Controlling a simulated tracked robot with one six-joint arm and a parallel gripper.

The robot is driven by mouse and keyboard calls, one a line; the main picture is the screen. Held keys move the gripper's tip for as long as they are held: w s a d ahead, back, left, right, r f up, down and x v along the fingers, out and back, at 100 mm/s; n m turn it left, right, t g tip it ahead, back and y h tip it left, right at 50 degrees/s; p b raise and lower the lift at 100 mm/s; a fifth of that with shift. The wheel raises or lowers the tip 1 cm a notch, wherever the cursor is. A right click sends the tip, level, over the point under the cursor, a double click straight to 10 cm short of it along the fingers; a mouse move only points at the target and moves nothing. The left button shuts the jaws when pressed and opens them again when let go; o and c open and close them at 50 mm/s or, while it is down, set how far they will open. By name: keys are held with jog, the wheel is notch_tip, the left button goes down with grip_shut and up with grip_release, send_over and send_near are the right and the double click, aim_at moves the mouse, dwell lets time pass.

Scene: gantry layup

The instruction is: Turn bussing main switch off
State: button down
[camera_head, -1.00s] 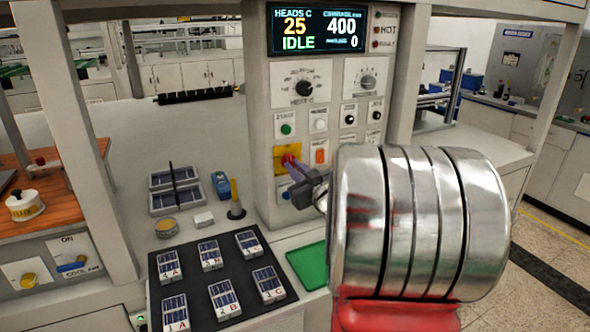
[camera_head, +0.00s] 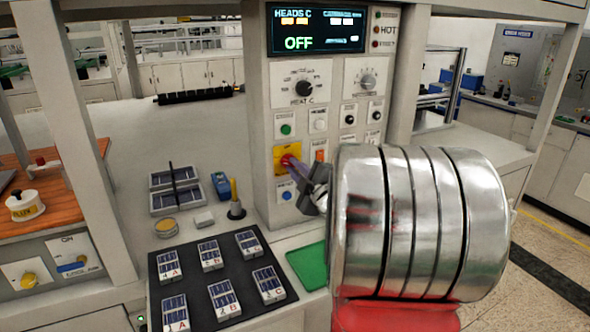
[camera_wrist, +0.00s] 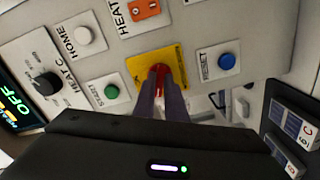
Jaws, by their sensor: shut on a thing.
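The main switch (camera_wrist: 160,69) is a red rotary knob on a yellow plate (camera_wrist: 174,61), low on the white control panel. In the head view its yellow plate (camera_head: 279,157) shows left of my gripper (camera_head: 300,173). In the wrist view my gripper (camera_wrist: 165,95) has its fingers shut on the red knob, which they partly hide. The knob's exact angle is hard to make out. The display (camera_head: 318,30) above reads OFF, with dashes or blocks in place of numbers.
Around the switch are a green START button (camera_wrist: 112,91), a blue RESET button (camera_wrist: 226,61), a white HOME button (camera_wrist: 83,35) and a heat dial (camera_head: 307,88). A black mat (camera_head: 206,254) with several small cells lies on the bench, beside a green pad (camera_head: 308,265).

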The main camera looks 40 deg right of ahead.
jog(key=n, duration=0.5)
jog(key=shift+a+f, duration=0.2)
dwell(0.4)
jog(key=c, duration=1.8)
grip_release()
jog(key=shift+d+r, duration=0.1)
jog(key=v, duration=1.3)
jog(key=shift+s, duration=0.35)
